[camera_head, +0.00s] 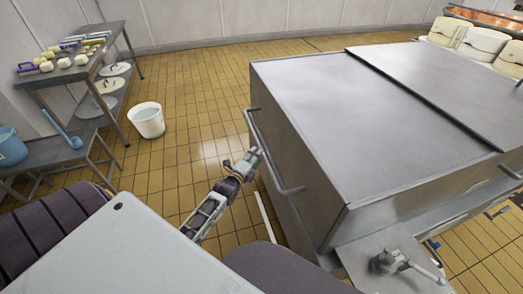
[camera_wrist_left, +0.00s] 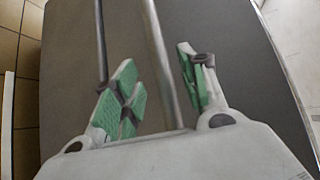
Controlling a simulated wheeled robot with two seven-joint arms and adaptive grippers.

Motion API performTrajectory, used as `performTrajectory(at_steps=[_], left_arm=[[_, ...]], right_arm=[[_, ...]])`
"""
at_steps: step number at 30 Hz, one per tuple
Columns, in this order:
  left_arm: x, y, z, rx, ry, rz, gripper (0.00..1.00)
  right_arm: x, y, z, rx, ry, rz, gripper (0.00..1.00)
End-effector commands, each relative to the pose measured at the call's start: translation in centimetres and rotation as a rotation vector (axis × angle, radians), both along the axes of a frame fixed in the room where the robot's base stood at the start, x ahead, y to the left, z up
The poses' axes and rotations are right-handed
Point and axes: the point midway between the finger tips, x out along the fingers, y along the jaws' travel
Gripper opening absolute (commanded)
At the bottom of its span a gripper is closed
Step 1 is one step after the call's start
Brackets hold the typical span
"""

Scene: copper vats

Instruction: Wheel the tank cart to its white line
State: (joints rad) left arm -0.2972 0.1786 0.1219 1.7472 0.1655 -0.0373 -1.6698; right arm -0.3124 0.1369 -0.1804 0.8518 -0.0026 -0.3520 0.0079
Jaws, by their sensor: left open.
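The tank cart (camera_head: 365,105) is a large grey steel box with a flat lid, filling the right half of the head view. A bar handle (camera_head: 268,150) runs along its left side. My left gripper (camera_head: 252,158) is at this handle, open. In the left wrist view, the handle bar (camera_wrist_left: 163,65) passes between the spread green-padded fingers of the gripper (camera_wrist_left: 160,90), with gaps on both sides. The white line (camera_head: 264,214) lies on the floor just left of the cart, partly hidden; a white strip also shows in the left wrist view (camera_wrist_left: 7,115). My right gripper is out of view.
A steel table (camera_head: 105,52) with brushes and pale items stands at the back left. A white bucket (camera_head: 148,122) is on the tiled floor near it. A blue bucket (camera_head: 10,148) sits on a low bench.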

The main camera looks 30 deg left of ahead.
Motion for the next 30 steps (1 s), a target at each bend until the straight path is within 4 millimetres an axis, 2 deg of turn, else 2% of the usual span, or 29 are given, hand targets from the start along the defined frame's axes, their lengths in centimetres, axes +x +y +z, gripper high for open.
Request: performTrajectory(at_steps=[19, 30], left_arm=[[5.2, 0.5, -0.7, -0.001, -0.001, 0.0, 0.42], [6.6, 0.6, -0.9, 0.0, 0.0, 0.0, 0.42]], right_arm=[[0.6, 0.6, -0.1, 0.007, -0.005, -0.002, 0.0], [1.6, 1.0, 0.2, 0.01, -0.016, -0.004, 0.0]])
